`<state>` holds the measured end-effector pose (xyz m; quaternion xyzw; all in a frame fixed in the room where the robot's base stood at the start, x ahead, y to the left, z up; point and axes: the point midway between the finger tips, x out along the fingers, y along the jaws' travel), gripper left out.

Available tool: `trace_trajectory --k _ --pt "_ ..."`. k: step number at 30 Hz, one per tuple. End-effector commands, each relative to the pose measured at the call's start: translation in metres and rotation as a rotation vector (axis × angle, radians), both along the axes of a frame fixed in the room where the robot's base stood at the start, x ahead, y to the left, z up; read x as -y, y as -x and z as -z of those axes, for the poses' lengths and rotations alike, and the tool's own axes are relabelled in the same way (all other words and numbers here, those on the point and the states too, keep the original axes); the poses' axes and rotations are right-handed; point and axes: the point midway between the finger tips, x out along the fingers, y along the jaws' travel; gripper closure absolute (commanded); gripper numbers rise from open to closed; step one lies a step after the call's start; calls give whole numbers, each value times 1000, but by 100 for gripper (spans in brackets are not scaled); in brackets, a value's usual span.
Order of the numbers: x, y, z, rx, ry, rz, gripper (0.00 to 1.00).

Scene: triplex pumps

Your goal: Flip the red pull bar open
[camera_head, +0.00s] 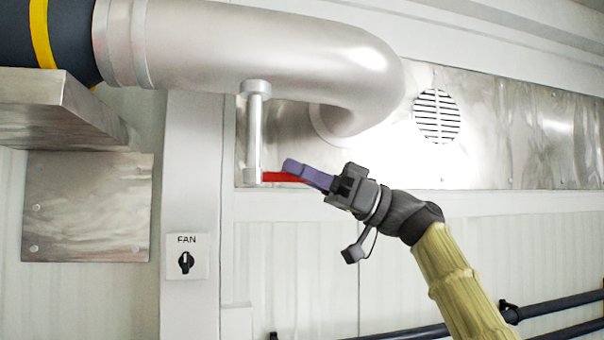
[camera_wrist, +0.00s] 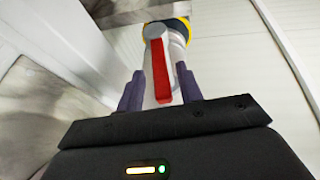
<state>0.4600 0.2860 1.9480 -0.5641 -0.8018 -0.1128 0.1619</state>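The red pull bar (camera_head: 283,177) sticks out to the right from the lower end of a metal stem (camera_head: 254,130) under the big bent pipe. In the wrist view the red bar (camera_wrist: 161,72) lies between the two purple fingers of my gripper (camera_wrist: 160,90), with a gap visible on each side. My gripper (camera_head: 306,173) is open around the bar in the head view, coming from the right. The fingers hide the bar's right end in the head view. The stem's rounded end (camera_wrist: 155,31) shows beyond the bar in the wrist view.
The large metal pipe (camera_head: 250,50) runs overhead and bends into the wall. A fan switch (camera_head: 186,258) is on the post at lower left. A metal shelf (camera_head: 55,110) juts out at left. Dark pipes (camera_head: 560,305) run low at right. The space below my gripper looks clear.

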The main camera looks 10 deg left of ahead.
Motion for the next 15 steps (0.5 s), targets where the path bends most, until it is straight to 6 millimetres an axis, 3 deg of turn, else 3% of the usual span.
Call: trace_trajectory --k 8,15 --pt "2 -1 3 2 3 1 64" --pt "30 -12 16 2 2 7 64"
